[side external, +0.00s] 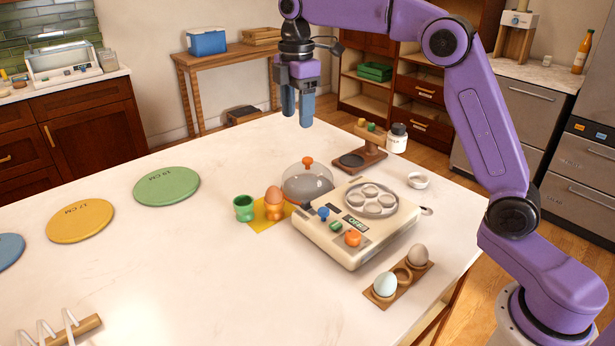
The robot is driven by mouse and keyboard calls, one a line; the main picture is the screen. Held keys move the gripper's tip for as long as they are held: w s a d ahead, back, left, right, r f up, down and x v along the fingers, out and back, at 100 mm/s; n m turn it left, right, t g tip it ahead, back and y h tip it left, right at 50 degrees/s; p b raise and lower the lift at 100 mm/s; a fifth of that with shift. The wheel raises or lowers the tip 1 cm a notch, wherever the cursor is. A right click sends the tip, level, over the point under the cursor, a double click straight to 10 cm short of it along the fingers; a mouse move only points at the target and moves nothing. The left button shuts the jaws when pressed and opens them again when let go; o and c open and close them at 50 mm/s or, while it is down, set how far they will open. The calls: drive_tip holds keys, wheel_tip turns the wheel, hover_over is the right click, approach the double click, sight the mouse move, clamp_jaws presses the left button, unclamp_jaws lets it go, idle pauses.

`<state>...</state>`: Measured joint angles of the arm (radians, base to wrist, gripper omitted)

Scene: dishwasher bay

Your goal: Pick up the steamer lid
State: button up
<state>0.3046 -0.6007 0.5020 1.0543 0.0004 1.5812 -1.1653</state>
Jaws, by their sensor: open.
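The steamer lid (306,187) is a clear grey dome with an orange knob on top. It sits on the white table at the back left of the cream egg cooker (352,246), whose near body hides part of its lower edge. The cooker's round top plate (371,199) with egg hollows is uncovered. My gripper (297,119) points down with its blue fingers apart and empty. In the picture it is above the lid, with a clear gap; the exact depth between them is hard to tell.
An orange cup with a brown egg (274,198) and a green cup (244,208) stand just left of the lid. A wooden stand (368,155) and white jar (397,138) are behind right. A wooden egg holder (408,289) is in front. Coloured discs (167,187) lie left.

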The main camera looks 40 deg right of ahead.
drive_tip(key=n, duration=0.1)
hover_over(307, 159)
wheel_tip(307, 159, down, 17)
drive_tip(key=shift+d+r, duration=0.1)
clamp_jaws()
idle(0.9)
